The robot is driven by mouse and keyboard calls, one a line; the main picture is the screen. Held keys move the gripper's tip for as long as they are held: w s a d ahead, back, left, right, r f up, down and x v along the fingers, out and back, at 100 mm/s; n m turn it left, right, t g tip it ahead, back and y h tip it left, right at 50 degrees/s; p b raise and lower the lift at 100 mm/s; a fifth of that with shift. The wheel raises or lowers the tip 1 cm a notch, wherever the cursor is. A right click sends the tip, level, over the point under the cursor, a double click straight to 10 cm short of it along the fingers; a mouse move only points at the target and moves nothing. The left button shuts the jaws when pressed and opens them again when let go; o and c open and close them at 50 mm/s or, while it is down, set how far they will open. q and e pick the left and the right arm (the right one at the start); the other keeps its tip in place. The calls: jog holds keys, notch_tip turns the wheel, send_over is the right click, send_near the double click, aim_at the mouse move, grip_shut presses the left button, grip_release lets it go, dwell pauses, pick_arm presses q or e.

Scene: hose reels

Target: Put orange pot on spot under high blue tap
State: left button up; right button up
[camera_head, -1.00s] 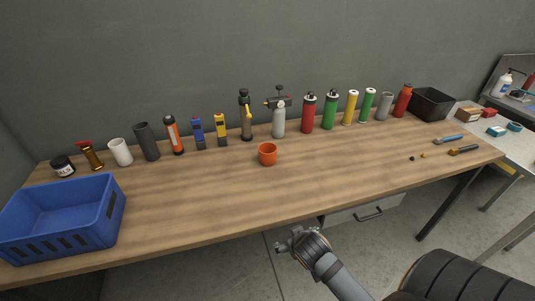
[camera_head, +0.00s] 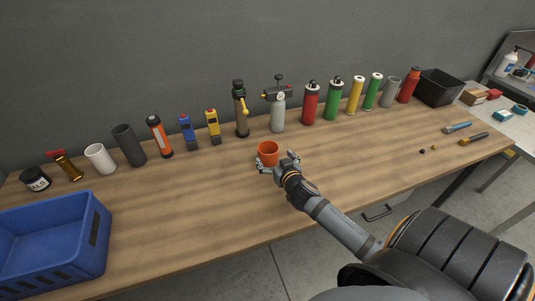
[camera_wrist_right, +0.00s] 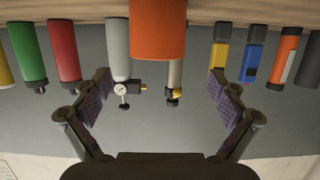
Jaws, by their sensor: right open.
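The orange pot (camera_head: 268,153) stands upright on the wooden table, near the middle. It also shows in the right wrist view (camera_wrist_right: 158,30), at the top centre between the fingers. My right gripper (camera_head: 279,164) is open just in front of the pot on its near side, fingers pointing toward it. In the right wrist view its open fingers (camera_wrist_right: 158,88) spread left and right, with nothing held. I cannot make out a high blue tap or a marked spot in these views. My left gripper is not in view.
Behind the pot stand a bronze pump with a yellow handle (camera_head: 241,112), a grey bottle with a gauge (camera_head: 277,115) and a red cylinder (camera_head: 311,107). A blue crate (camera_head: 60,240) is at the left front, a black bin (camera_head: 438,88) at the far right. The table's front is mostly clear.

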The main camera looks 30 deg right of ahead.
aim_at(271, 155)
jog(key=shift+x, duration=1.25)
jog(key=shift+w+f, duration=0.2)
jog(key=shift+w, duration=0.05)
jog(key=shift+w+d+p, duration=0.35)
jog(key=shift+w+p, duration=0.1)
jog(key=shift+w, duration=0.1)
jog(key=x, duration=0.3)
jog(key=shift+w+f+p, duration=0.2)
jog(key=shift+f+p, duration=0.05)
jog(key=shift+p, duration=0.1)
jog(key=shift+w+d+f, duration=0.1)
jog(key=shift+w+f, duration=0.05)
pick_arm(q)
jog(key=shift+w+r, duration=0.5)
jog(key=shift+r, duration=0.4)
pick_arm(e)
jog(key=shift+c, duration=1.3)
jog(key=c, duration=1)
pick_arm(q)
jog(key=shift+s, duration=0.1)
pick_arm(e)
jog(key=shift+c, duration=0.3)
